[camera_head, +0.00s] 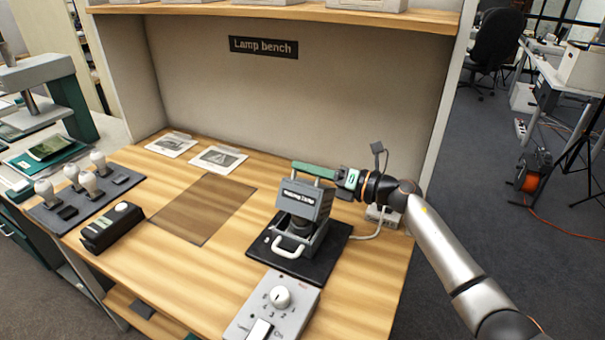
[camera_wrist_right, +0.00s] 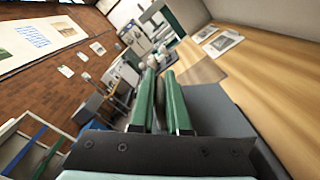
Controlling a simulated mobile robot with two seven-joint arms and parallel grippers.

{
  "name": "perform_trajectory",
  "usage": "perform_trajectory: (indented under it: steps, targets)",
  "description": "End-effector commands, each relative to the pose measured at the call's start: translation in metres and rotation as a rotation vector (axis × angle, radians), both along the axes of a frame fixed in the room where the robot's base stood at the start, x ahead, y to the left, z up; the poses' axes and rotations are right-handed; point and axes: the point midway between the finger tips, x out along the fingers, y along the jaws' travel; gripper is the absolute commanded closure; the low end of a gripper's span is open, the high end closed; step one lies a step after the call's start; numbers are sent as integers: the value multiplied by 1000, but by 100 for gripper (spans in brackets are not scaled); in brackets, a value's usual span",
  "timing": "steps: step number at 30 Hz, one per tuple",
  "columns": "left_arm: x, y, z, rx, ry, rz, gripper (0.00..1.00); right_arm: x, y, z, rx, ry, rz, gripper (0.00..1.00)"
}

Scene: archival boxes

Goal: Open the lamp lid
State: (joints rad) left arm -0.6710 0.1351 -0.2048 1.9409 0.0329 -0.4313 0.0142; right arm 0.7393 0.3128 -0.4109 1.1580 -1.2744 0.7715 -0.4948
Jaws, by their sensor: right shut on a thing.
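The grey lamp unit (camera_head: 300,232) stands on a black base plate (camera_head: 338,240) near the right part of the bench. A white curved handle (camera_head: 286,250) is at the unit's front. My right gripper (camera_head: 316,171) reaches in from the right, with its green fingers level above the lid. The fingers are shut on a thin upright part at the lid's top, probably a lid handle, mostly hidden. In the wrist view the green fingers (camera_wrist_right: 162,105) have a dark strip between them. My left gripper is not in view.
A control box with a dial (camera_head: 280,297) stands in front of the lamp unit. A dark mat (camera_head: 203,208), a black box (camera_head: 112,228) and a tray of bulbs (camera_head: 45,205) lie to the left. A shelf (camera_head: 300,10) overhangs the bench's back.

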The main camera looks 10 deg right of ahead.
Motion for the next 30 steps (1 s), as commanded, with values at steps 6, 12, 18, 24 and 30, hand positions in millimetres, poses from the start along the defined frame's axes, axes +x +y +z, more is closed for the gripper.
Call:
perform_trajectory:
  steps: [6, 12, 18, 24, 30]
  targets:
    - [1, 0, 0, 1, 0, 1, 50, 4, -2, 1, 19, 27, 1, 100]
    - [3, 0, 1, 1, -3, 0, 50, 4, -2, 1, 20, 29, 1, 100]
    - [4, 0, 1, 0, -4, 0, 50, 3, -2, 1, 20, 27, 1, 80]
    - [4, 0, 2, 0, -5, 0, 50, 4, -2, 1, 19, 28, 1, 58]
    - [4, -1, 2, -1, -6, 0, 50, 4, -2, 0, 19, 27, 1, 58]
